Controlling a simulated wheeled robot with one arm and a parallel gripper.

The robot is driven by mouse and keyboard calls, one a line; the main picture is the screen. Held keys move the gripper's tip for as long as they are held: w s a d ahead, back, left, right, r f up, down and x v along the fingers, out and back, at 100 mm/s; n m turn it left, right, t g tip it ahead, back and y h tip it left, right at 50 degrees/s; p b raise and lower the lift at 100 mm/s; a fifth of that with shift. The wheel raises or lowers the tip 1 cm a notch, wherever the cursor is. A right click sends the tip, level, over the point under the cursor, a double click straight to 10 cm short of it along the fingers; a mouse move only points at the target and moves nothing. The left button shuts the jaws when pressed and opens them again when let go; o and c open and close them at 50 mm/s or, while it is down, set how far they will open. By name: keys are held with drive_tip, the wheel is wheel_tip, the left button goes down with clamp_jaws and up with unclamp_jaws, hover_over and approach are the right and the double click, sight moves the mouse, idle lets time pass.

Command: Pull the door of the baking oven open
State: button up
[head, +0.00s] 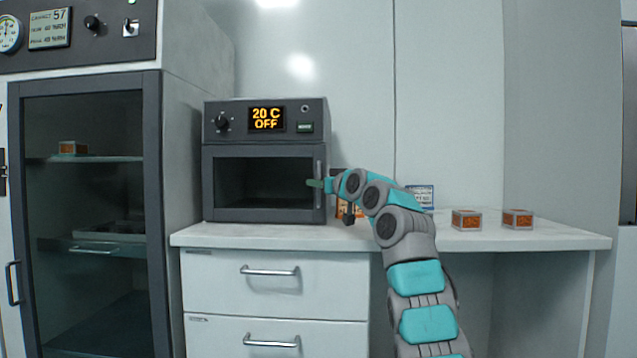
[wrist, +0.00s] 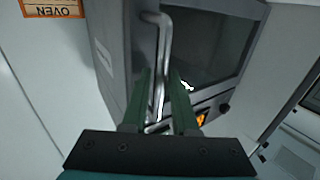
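The baking oven (head: 265,122) is a dark grey box on the counter, its display reading "20 C OFF". Its glass-fronted door (head: 262,216) looks closed. The vertical bar handle (wrist: 165,50) is on the door's right side in the head view. My gripper (head: 314,183) is at this handle, coming from the right. In the wrist view, my gripper's two green fingers (wrist: 160,88) stand apart on either side of the bar. A gap shows beside the bar, so they do not look clamped on it.
A tall glass-doored cabinet (head: 160,200) stands left of the oven. The counter (head: 480,237) holds two small orange-labelled boxes (head: 466,219) (head: 517,219) at the right. Drawers (head: 275,285) with bar handles are below the oven.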

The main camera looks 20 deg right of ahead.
drive_tip(key=shift+c, duration=0.2)
clamp_jaws()
idle(1.1)
